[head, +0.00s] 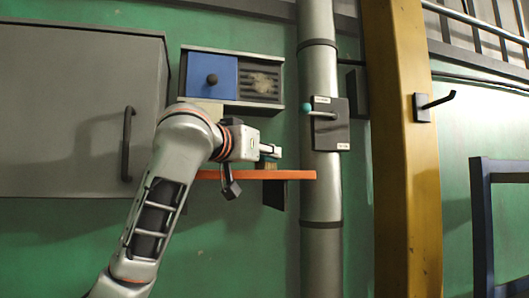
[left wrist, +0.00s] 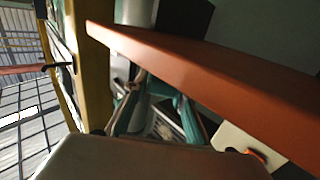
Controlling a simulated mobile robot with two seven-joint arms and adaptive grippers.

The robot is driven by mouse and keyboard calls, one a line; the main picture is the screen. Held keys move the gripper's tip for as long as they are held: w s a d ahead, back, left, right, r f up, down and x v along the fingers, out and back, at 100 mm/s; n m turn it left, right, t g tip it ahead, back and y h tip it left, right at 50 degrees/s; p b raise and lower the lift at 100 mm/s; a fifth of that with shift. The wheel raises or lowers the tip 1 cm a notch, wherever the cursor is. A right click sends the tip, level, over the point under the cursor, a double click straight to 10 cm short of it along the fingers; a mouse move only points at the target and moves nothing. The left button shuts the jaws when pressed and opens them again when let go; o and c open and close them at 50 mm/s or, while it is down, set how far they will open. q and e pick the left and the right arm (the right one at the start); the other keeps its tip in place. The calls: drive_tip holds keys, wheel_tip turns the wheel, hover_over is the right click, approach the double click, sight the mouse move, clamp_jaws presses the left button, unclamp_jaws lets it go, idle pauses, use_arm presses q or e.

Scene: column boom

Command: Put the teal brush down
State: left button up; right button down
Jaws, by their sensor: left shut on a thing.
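My left gripper (head: 270,152) is shut on the teal brush (head: 269,158), just above the orange shelf (head: 225,175). The brush is mostly hidden by the fingers; its tan bristles point down, close to the shelf top. I cannot tell whether they touch it. In the left wrist view the orange shelf (left wrist: 200,75) runs diagonally across the right side. Teal parts show around the fingers there, but I cannot tell brush from fingers. My right gripper is not in view.
A wall box with a blue panel (head: 212,76) and a grille hangs above the shelf. A grey cabinet (head: 70,120) is at left. A grey pipe (head: 320,200) with a lever plate (head: 335,135) stands close right of the shelf. A yellow column (head: 405,190) is beyond it.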

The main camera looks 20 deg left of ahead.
use_arm(q)
drive_tip(key=shift+s, duration=0.1)
drive_tip(key=shift+f, duration=0.15)
drive_tip(key=o, duration=1.2)
